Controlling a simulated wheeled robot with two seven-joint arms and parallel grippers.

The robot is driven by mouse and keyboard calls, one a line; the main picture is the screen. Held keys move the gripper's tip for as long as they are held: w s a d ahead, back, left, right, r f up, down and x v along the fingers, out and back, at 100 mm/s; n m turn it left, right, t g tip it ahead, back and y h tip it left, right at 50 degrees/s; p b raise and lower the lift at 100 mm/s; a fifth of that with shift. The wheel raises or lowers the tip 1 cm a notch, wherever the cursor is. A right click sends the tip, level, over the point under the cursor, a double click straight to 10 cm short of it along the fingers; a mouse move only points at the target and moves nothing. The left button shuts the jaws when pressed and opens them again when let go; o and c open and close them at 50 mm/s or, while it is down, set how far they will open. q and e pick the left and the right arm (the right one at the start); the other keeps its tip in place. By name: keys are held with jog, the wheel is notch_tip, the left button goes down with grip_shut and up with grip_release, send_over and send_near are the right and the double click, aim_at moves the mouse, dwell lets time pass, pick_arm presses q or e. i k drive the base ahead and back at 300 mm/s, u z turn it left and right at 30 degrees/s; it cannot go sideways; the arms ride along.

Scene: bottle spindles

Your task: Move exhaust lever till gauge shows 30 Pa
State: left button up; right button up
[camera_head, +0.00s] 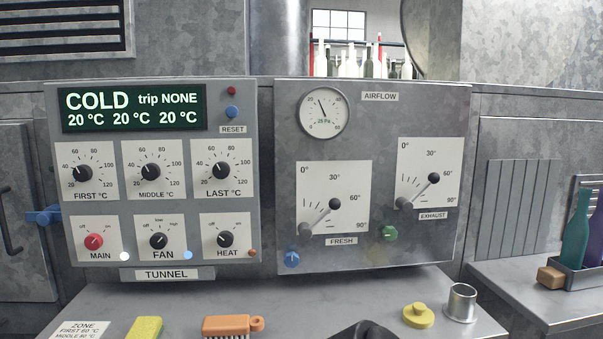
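The exhaust lever (433,178) is a dark knob on a short arm, on a white plate marked 0° to 90° at the right of the airflow panel (390,255). It points up and right, between the 30° and 60° marks. The round gauge (324,113) at the panel's upper left has its needle a little left of straight up, between 20 and 40. Neither gripper can be made out.
The tunnel panel (150,275) with knobs stands at the left. A yellow sponge (144,328), orange brush (231,327), yellow knobbed piece (418,315) and metal cup (461,302) lie on the shelf below. An unidentified dark shape (362,332) is cut off at the bottom edge.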

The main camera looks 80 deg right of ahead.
aim_at(406, 205)
jog(key=k, duration=0.75)
jog(key=z, duration=0.85)
